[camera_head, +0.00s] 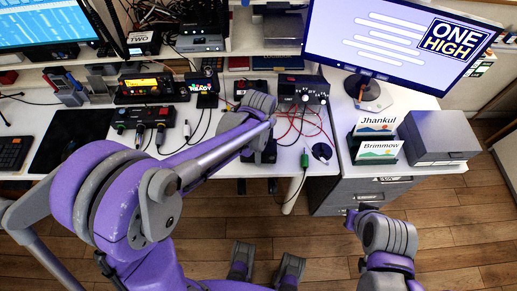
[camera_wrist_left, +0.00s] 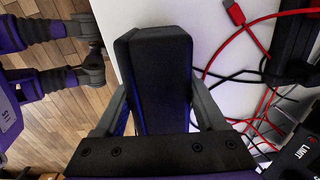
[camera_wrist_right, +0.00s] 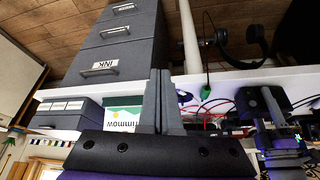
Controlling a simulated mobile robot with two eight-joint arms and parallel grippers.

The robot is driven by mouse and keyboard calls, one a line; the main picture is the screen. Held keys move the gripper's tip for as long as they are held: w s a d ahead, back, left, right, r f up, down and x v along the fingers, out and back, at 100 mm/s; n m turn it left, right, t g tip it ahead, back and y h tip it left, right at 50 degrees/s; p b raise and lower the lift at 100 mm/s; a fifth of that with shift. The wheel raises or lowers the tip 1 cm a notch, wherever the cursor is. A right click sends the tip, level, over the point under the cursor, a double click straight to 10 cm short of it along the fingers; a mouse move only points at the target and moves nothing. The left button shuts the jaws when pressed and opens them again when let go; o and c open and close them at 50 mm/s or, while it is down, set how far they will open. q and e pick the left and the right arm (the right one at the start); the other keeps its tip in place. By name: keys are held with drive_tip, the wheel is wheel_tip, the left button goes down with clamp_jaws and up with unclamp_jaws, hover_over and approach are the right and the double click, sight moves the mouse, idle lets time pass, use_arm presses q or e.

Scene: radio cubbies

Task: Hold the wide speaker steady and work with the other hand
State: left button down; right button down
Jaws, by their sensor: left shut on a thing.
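The wide speaker, a dark upright block (camera_wrist_left: 155,70), fills the middle of the left wrist view at the desk's front edge. My left gripper (camera_wrist_left: 160,105) is shut on it, with one finger on each side. In the head view my left forearm mostly covers the speaker (camera_head: 268,156). It also shows at the right of the right wrist view (camera_wrist_right: 262,105). My right gripper (camera_head: 362,211) hangs in front of the drawer cabinet, away from the speaker. In the right wrist view its fingers (camera_wrist_right: 162,85) are together with nothing between them.
A black device with red cables (camera_head: 302,92) stands behind the speaker. A green plug (camera_head: 304,160) hangs at the desk edge. Name cards (camera_head: 378,150) and a grey box (camera_head: 438,137) stand on the drawer cabinet (camera_head: 355,195). Open floor lies at the right.

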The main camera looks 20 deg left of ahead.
drive_tip(key=shift+a, duration=0.1)
drive_tip(key=n+t+y, duration=0.1)
drive_tip(key=n+t, duration=0.3)
drive_tip(key=n, duration=2.6)
approach(273, 161)
drive_tip(key=shift+x, duration=2)
drive_tip(key=shift+s+f, duration=0.1)
drive_tip(key=shift+w, duration=0.4)
